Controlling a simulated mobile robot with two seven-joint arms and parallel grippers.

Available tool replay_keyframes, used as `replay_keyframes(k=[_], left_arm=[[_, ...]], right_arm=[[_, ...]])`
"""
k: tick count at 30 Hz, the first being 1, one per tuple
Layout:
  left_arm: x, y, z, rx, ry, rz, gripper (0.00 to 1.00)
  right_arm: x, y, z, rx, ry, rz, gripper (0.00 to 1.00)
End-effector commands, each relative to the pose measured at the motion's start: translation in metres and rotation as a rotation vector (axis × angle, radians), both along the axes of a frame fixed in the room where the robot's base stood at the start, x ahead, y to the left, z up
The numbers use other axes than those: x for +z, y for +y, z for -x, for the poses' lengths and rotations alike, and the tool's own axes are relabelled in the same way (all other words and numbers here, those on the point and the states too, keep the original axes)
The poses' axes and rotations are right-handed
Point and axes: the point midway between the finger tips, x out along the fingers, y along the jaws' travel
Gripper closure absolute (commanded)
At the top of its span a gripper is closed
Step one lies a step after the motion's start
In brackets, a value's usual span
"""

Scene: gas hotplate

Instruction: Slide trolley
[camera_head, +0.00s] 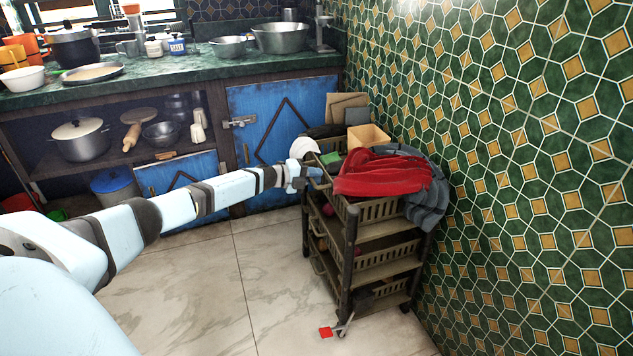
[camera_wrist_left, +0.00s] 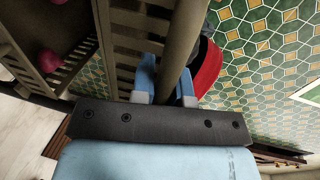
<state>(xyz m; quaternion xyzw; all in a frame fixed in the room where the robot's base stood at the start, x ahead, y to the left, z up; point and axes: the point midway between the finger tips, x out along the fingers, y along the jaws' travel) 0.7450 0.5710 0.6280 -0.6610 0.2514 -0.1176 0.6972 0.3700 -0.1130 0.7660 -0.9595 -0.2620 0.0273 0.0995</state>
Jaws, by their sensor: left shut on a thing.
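The trolley (camera_head: 350,232) is a dark brown rack with several slatted tiers, standing on the tiled floor close to the patterned wall. A red cloth and a grey cloth lie over its top tier. My left arm reaches to its upper left side. My left gripper (camera_head: 311,177) is shut on a bar of the trolley there. In the left wrist view the two blue fingers of the gripper (camera_wrist_left: 165,85) close around a round brown bar (camera_wrist_left: 182,40), with the trolley's slatted side behind it. My right gripper is not in view.
The red cloth (camera_head: 385,174) and grey cloth (camera_head: 428,190) hang over the trolley's right side. A red-ended object (camera_head: 326,332) lies on the floor by its front wheel. The blue cabinet (camera_head: 265,125) and green counter (camera_head: 180,72) stand behind. The floor (camera_head: 200,290) left of the trolley is clear.

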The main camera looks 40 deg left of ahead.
Motion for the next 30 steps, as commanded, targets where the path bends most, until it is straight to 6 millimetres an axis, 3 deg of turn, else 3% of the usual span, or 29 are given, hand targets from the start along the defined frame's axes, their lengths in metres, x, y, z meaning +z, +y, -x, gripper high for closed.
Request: replay_keyframes(k=[8, 9, 11, 12, 23, 30], left_arm=[[0.001, 0.000, 0.000, 0.001, -0.001, 0.000, 1.00], [0.001, 0.000, 0.000, 0.001, -0.001, 0.000, 0.76], [0.001, 0.000, 0.000, 0.000, -0.001, 0.001, 0.62], [0.001, 0.000, 0.000, 0.000, 0.000, 0.000, 0.61], [0.002, 0.004, 0.007, 0.000, 0.002, -0.001, 0.61], [0.013, 0.027, 0.047, 0.000, 0.004, -0.003, 0.61]], right_arm=[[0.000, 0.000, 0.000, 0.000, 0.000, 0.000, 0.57], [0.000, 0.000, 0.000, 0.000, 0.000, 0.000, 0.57], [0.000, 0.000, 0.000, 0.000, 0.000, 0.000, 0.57], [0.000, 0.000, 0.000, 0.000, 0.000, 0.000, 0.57], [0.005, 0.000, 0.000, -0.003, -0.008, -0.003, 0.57], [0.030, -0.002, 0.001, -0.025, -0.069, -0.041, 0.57]])
